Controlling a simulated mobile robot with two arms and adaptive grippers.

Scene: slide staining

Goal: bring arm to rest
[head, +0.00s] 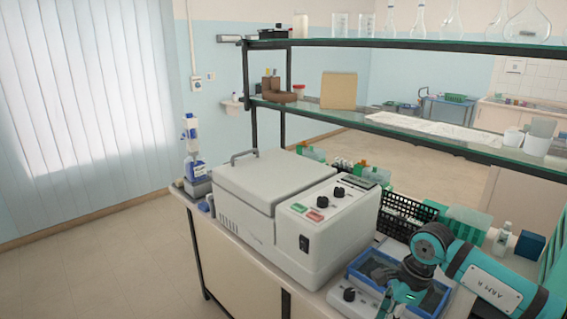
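My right arm, teal and dark grey, comes in from the lower right of the head view. Its wrist is bent down over a blue-rimmed tray (362,262) on a small white device with a black knob. The dark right gripper (388,292) is at the wrist's lower end, low over or beside the tray. It is small and partly hidden, so I cannot tell its finger opening or whether it touches anything. My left arm and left gripper are not in view.
A large white lidded machine (300,215) with knobs stands left of the tray. A black crate (405,215) and bottles (502,238) stand behind the arm. A glass shelf (420,135) with glassware above spans overhead. The floor at left is clear.

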